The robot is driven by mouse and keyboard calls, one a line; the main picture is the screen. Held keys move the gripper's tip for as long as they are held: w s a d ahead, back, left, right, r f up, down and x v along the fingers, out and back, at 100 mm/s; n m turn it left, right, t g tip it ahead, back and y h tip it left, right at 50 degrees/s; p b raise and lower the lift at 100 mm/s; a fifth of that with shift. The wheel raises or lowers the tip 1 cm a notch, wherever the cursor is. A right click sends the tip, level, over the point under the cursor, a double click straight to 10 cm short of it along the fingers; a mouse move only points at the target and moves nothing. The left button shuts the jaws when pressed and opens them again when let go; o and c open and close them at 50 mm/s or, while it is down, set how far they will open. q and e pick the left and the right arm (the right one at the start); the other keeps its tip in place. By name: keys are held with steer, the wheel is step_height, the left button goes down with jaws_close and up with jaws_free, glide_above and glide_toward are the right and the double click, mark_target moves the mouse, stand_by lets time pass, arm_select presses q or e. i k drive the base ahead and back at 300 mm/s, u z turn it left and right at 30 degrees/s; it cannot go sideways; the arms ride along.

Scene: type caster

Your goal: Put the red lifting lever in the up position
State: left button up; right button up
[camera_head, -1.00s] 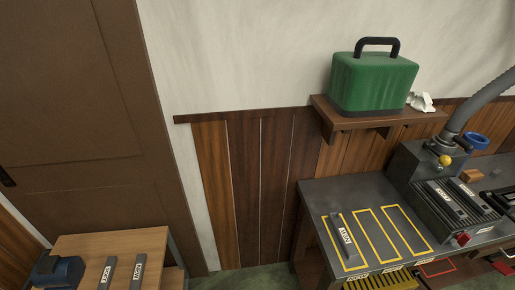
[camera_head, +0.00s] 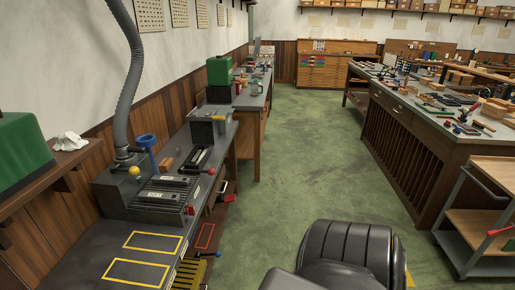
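The type caster (camera_head: 150,200) stands on the left workbench, with ribbed dark blocks, a yellow ball knob (camera_head: 134,171) and a blue funnel (camera_head: 147,141). A small red knob (camera_head: 190,210) is at its front right corner. Another red knob (camera_head: 212,171) sits at the end of a rod just behind, at the bench edge. A red-tipped handle (camera_head: 224,188) shows lower, below the bench top. I cannot tell which of these is the red lifting lever, or its position. Neither of my grippers is in view.
The green floor (camera_head: 310,150) is open between the left bench and the right workbench (camera_head: 430,125). A cart (camera_head: 490,215) stands at the right edge. A green case (camera_head: 20,150) is on a shelf at left. A black rounded form fills the bottom centre.

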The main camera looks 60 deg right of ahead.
mark_target(211, 172)
steer(key=z, duration=1.6)
steer(key=k, duration=0.45)
steer(key=z, duration=1.3)
steer(key=i, duration=0.9)
steer(key=z, duration=0.45)
steer(key=i, duration=0.9)
steer(key=u, duration=0.95)
steer(key=i, duration=0.7)
steer(key=u, duration=0.7)
